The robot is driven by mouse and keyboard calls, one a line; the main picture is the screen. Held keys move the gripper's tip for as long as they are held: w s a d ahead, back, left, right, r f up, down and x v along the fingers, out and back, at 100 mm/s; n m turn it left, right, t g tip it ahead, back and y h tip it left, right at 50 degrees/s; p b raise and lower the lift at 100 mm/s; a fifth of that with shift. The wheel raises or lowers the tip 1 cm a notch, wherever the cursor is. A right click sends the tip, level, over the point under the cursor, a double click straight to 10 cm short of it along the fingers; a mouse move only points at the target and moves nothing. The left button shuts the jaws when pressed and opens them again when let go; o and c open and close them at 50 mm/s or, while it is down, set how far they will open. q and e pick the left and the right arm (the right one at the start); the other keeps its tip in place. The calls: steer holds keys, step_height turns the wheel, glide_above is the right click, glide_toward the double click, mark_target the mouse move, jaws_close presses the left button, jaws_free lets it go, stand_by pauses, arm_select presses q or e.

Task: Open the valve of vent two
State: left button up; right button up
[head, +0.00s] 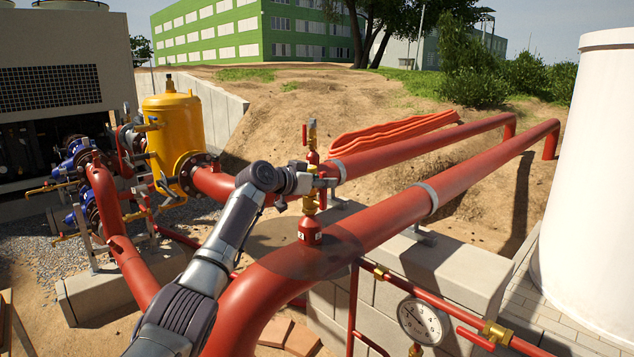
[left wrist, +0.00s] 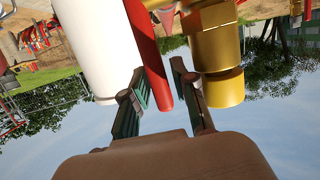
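The nearer vent is a red pot (head: 309,233) on the front red pipe, with a brass valve above it; my gripper partly covers this valve in the head view. A small tag on the pot is too small to read. In the left wrist view the brass valve body (left wrist: 222,70) is at right, with its long red lever (left wrist: 150,60) beside it. My left gripper (head: 328,184) is at the valve. Its two fingers (left wrist: 160,97) are apart, with the lever's end between them; contact is unclear. My right gripper is in neither view.
A second vent with a brass valve (head: 312,132) and red lever stands close behind, on the rear pipe. A gauge (head: 420,321) and a red-handled valve (head: 475,338) are at lower right. A white tank (head: 590,190) stands right; a yellow vessel (head: 175,130) stands left.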

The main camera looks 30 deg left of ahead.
arm_select(q)
steer(key=v, duration=1.2)
steer(key=shift+w, duration=0.1)
